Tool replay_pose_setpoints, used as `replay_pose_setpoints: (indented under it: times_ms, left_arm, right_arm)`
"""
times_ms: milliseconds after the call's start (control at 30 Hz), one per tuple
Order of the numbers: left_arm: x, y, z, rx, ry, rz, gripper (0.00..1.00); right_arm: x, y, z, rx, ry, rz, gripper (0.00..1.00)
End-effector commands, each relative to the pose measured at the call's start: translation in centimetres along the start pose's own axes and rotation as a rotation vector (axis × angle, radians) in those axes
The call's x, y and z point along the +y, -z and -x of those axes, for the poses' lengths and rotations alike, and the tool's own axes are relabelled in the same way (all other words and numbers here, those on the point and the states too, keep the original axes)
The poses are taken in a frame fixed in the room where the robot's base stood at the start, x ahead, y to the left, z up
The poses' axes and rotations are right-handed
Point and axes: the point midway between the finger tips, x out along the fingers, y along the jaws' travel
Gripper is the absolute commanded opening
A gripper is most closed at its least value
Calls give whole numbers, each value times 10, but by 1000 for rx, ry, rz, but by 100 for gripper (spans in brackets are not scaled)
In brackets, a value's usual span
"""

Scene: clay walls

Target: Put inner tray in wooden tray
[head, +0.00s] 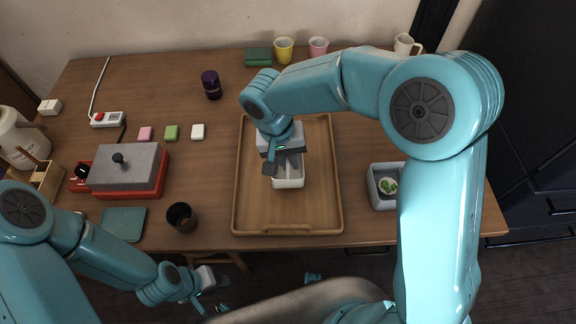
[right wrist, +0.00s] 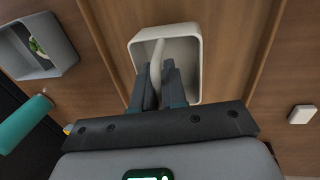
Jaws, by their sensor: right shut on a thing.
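The inner tray is a small white box with a divider; in the head view (head: 288,183) it is over the middle of the wooden tray (head: 252,215). My right gripper (head: 283,163) is shut on the divider from above, as the right wrist view shows at the inner tray's rim (right wrist: 196,95). I cannot tell whether the inner tray touches the wooden tray's floor. The gripper hides part of the inner tray. My left gripper (head: 211,292) is open and empty, low in front of the table's front edge.
A grey bin (head: 381,199) with a green-patterned item stands right of the wooden tray. A dark cup (head: 181,216) and a red-and-grey box (head: 130,168) stand to the left. A purple jar (head: 211,84), mugs and small blocks stand farther back.

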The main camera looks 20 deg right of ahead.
Motion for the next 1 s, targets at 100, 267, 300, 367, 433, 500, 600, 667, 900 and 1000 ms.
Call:
replay_pose_setpoints:
  times_ms: [100,267,300,367,433,500,600,667,900,1000]
  left_arm:
    - [-1,0,-2,0,0,0,37]
    - [-1,0,-3,0,0,0,37]
    - [-1,0,-3,0,0,0,37]
    - [-1,0,-3,0,0,0,37]
    - [-1,0,-3,0,0,0,37]
    - [-1,0,-4,0,0,0,37]
    - [-3,0,-8,0,0,0,37]
    - [-2,0,-6,0,0,0,37]
    - [-2,0,-6,0,0,0,37]
    - [-1,0,-4,0,0,0,37]
  right_arm:
    - [-5,0,-23,-5,-4,1,0]
    - [-8,1,-34,-3,-1,1,0]
    - [-9,2,-34,-2,-1,1,0]
    - [-9,2,-34,-2,-1,1,0]
    - [-9,2,-33,-2,-1,1,0]
    - [-9,2,-34,-2,-1,1,0]
    - [-10,2,-38,-2,-1,1,0]
    - [-10,2,-36,-2,-1,1,28]
    - [-9,2,-36,-2,-1,1,37]
    - [-9,2,-34,-2,-1,1,37]
